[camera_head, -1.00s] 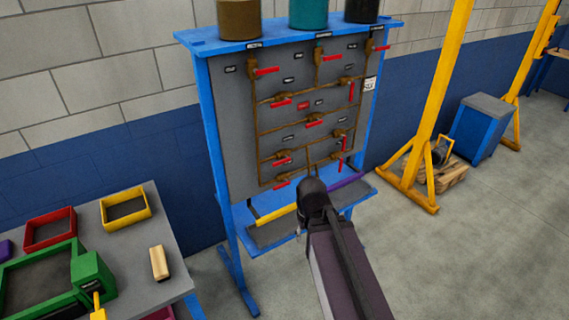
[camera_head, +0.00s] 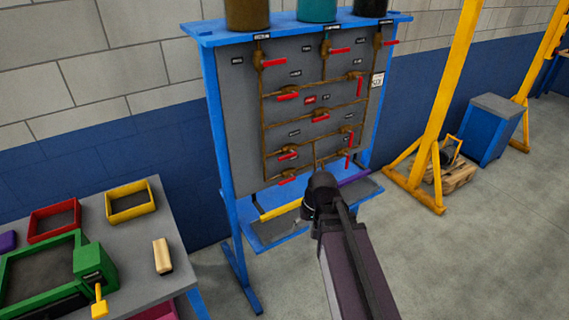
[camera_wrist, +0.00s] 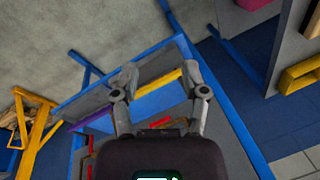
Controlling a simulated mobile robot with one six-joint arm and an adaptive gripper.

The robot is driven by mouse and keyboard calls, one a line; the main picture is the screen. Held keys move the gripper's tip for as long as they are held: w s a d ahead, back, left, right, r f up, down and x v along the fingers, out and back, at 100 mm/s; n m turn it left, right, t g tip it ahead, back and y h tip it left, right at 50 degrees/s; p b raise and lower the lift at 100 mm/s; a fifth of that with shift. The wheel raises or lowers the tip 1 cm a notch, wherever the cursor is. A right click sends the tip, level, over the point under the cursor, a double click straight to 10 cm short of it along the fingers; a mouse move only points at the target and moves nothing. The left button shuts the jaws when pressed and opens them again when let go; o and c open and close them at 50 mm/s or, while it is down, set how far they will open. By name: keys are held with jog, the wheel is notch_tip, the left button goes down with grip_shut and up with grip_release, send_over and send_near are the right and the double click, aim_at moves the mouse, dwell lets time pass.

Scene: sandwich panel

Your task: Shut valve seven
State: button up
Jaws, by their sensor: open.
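The valve panel (camera_head: 235,120) is a grey board in a blue frame with brown pipes and several red-handled valves. Some handles lie level and some stand upright. The labels are too small to read, so I cannot tell which valve is seven. Low on the panel are a level red handle (camera_head: 289,155) and an upright one (camera_head: 348,158). My arm stands in front of the panel's lower edge in the head view and hides part of it. In the wrist view my gripper (camera_wrist: 156,82) is open and empty, with the panel's lower shelf (camera_wrist: 158,98) behind its fingers.
Brown, teal (camera_head: 317,10) and black tanks stand on top of the panel. A grey table (camera_head: 185,243) with coloured trays is at the left. A yellow frame (camera_head: 450,90), a pallet and a blue cabinet (camera_head: 490,125) stand right. The floor between is clear.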

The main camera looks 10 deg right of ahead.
jog(key=w+a+f+m+t+y+b, duration=0.1)
jog(key=w+f+m+t+y+b, duration=0.2)
jog(key=w+b, duration=0.45)
jog(key=m+t+y+b, duration=0.5)
jog(key=t+y+b, duration=0.2)
jog(key=t+b, duration=0.25)
send_near(285, 159)
jog(key=v, duration=0.3)
jog(key=shift+d+r+g, duration=0.2)
jog(key=shift+g, duration=0.05)
jog(key=shift+w+a, duration=0.1)
jog(key=shift+w, duration=0.05)
jog(key=x, duration=1.3)
jog(key=shift+w+a+r, duration=0.1)
jog(key=shift+w+a, duration=0.05)
jog(key=shift+a, duration=0.15)
grip_shut()
